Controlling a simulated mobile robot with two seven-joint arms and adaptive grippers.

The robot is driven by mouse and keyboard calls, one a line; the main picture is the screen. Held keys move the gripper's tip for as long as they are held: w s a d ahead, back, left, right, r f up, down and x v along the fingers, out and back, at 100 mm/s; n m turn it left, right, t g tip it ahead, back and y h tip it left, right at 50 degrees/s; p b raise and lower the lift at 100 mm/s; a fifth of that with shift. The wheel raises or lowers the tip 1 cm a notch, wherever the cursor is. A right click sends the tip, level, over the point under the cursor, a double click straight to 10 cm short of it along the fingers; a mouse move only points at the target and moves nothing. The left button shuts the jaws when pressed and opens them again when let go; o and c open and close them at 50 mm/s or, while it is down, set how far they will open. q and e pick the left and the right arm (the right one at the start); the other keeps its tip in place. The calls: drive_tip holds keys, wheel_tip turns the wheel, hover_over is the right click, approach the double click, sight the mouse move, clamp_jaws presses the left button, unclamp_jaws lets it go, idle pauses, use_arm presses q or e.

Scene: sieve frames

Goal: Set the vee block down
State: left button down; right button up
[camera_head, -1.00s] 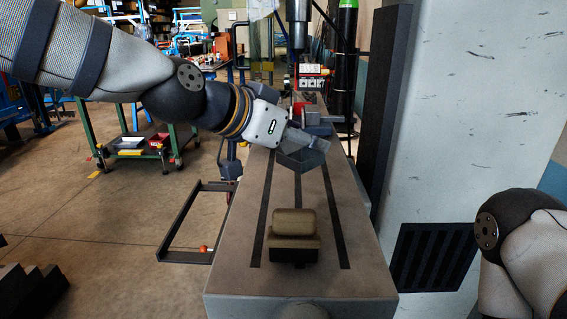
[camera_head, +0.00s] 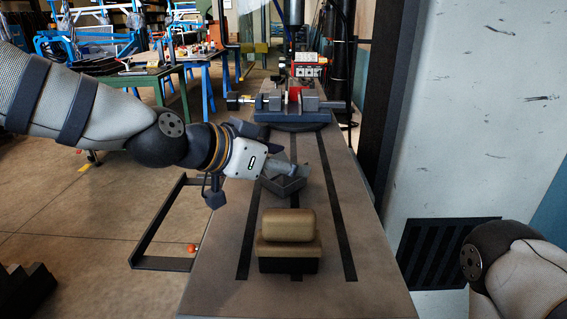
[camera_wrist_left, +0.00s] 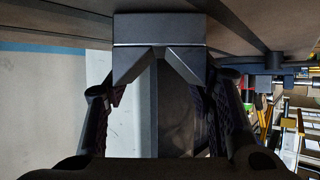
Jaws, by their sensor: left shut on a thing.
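The vee block (camera_head: 287,187) is a dark grey metal block. My left gripper (camera_head: 283,172) is shut on it, over the slotted machine table (camera_head: 338,180). In the left wrist view the vee block (camera_wrist_left: 158,32) shows its angled faces between the two fingers of the left gripper (camera_wrist_left: 160,100). It appears close to the table surface, but I cannot tell whether it touches it. The fingers partly hide it in the head view. My right gripper is out of view.
A tan block on a dark base (camera_head: 288,240) sits on the table nearer to me. A vise (camera_head: 292,106) stands at the table's far end. A pale machine column (camera_head: 460,110) rises on the right. Bare table lies right of the vee block.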

use_arm(q)
drive_tip(key=shift+w, duration=0.15)
drive_tip(key=c, duration=0.7)
unclamp_jaws()
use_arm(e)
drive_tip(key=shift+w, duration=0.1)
use_arm(q)
drive_tip(key=p+v, duration=0.2)
drive_tip(key=v, duration=1)
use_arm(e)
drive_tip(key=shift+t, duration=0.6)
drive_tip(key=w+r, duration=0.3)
